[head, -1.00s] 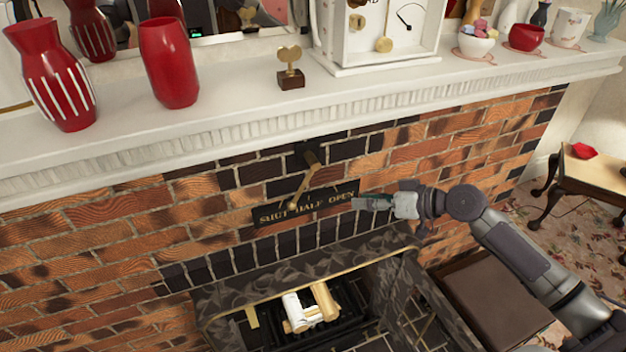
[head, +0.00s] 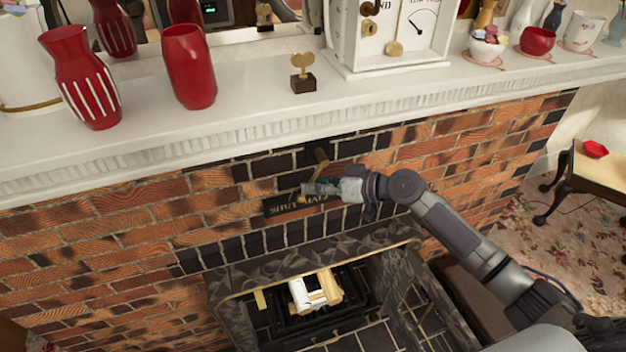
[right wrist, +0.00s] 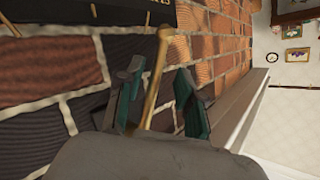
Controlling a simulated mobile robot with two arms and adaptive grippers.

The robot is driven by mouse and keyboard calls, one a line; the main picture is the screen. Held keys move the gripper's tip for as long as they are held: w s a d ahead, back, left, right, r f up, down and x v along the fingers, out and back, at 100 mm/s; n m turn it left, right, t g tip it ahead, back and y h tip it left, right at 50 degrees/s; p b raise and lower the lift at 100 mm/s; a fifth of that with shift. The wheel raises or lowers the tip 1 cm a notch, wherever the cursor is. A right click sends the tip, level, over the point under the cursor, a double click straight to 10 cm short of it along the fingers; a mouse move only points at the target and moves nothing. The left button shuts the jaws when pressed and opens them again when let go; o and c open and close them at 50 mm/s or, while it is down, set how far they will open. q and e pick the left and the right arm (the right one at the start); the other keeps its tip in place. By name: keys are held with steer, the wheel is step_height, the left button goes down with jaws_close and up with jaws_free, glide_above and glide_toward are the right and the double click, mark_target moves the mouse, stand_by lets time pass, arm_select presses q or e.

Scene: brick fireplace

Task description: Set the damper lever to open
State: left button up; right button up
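The brass damper lever (head: 321,160) is mounted on the dark bricks below the mantel and slants down and left. Its lower part is mostly hidden by my right gripper in the head view. The dark label plate (head: 285,205) lies behind the gripper; only its left part shows. My right gripper (head: 310,188) is at the lever. In the right wrist view the lever (right wrist: 158,75) runs between the two spread fingers (right wrist: 160,95), with its knobbed end beyond them near the label plate (right wrist: 140,14). Contact with a finger cannot be told. My left gripper is out of view.
The white mantel shelf (head: 250,112) juts out above, holding red vases (head: 190,68), a small brass ornament (head: 303,75) and a white clock (head: 378,62). The firebox with logs (head: 315,290) is open below. A small table (head: 590,165) stands at right.

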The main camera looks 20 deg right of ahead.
steer(key=shift+w+a+f, duration=0.2)
steer(key=shift+w+a, duration=0.15)
steer(key=shift+a, duration=0.15)
steer(key=shift+d, duration=0.1)
steer(key=c, duration=0.3)
jaws_close()
